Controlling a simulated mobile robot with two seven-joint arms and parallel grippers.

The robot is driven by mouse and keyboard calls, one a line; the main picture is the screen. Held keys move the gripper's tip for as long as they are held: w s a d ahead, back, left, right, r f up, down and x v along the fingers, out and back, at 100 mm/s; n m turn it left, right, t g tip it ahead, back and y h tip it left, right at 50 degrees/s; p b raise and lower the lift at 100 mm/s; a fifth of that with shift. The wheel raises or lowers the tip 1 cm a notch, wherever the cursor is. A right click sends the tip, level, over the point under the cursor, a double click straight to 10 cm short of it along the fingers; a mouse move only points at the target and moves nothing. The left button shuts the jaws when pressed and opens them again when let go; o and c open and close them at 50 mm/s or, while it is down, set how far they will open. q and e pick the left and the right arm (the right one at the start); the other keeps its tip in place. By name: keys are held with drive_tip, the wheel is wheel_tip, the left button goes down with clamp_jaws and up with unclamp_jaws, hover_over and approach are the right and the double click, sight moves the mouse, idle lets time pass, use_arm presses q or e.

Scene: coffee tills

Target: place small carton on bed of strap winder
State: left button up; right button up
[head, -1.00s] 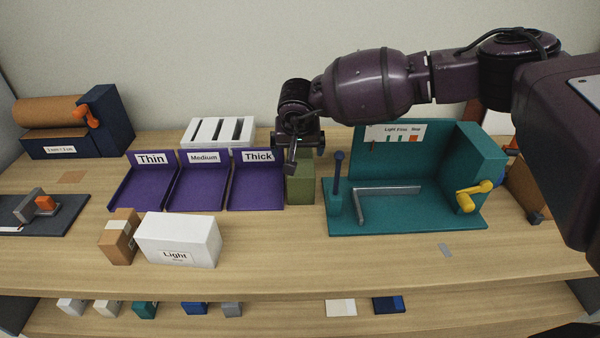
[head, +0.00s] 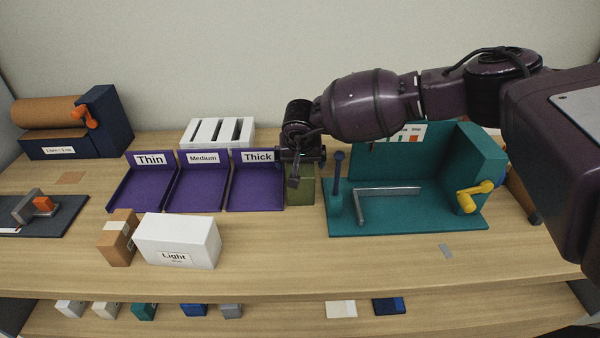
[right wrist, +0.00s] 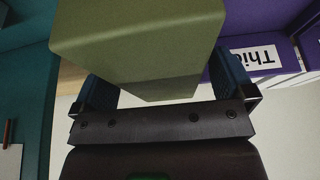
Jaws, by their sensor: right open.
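A small olive-green carton (head: 300,190) stands on the table between the purple Thick bin and the teal strap winder. It fills the top middle of the right wrist view (right wrist: 140,50). My right gripper (head: 295,178) is at the carton's top, partly hiding it. Its jaws are open, with a blue finger to each side of the carton in the right wrist view; whether they touch it I cannot tell. The strap winder's flat teal bed (head: 400,214) carries a grey L-shaped guide (head: 385,192), with a yellow crank (head: 475,195) at right. My left gripper is not in view.
Purple bins (head: 200,190) marked Thin, Medium and Thick stand left of the carton. A white Light box (head: 178,238) and a brown carton (head: 117,240) stand in front of them. A white slotted rack (head: 217,130) is behind. The table front at centre is clear.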

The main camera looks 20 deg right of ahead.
drive_tip(key=shift+f, duration=0.25)
drive_tip(key=shift+c, duration=0.3)
drive_tip(key=c, duration=1)
drive_tip(key=shift+c, duration=1.1)
drive_tip(key=shift+r, duration=0.2)
